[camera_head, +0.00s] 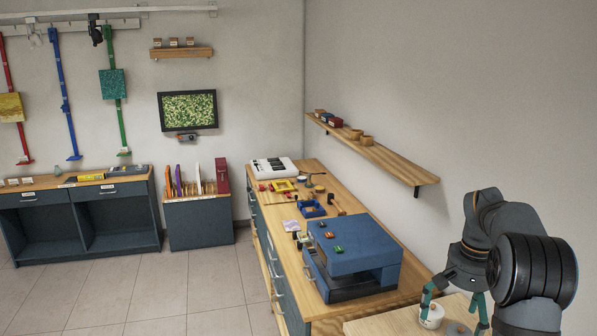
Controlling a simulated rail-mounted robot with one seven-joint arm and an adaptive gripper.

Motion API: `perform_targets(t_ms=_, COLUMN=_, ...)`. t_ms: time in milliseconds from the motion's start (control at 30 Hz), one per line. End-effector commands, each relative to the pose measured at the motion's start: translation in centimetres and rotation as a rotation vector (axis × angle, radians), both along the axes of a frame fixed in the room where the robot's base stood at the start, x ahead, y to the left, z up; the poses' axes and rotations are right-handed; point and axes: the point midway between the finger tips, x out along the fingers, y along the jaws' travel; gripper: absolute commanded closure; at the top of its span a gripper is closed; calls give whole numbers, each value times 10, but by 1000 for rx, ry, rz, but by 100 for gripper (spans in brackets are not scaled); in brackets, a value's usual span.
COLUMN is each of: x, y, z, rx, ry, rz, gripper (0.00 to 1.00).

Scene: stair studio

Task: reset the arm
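My arm (535,268) reaches in at the right edge of the head view, bent downward. My gripper (454,314) hangs low over a wooden surface (385,322) at the bottom right. Its two teal fingers are spread well apart, so it is open. A small white round container (431,317) stands at the left finger; I cannot tell whether they touch. I see nothing held.
A blue box-like machine (353,252) stands on the long wooden workbench (325,309) left of my gripper. Small yellow and blue trays (313,208) lie behind it. A wall shelf (385,160) juts out above the bench. The tiled floor (150,285) at left is clear.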

Motion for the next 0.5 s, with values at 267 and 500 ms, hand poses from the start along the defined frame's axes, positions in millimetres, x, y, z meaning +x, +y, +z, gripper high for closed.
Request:
perform_targets(t_ms=267, x=21, y=-1, z=-64, rx=-3, ry=-1, rz=-216, gripper=0)
perform_targets(t_ms=500, x=38, y=-1, z=-112, rx=-4, ry=-2, rz=-400, gripper=0)
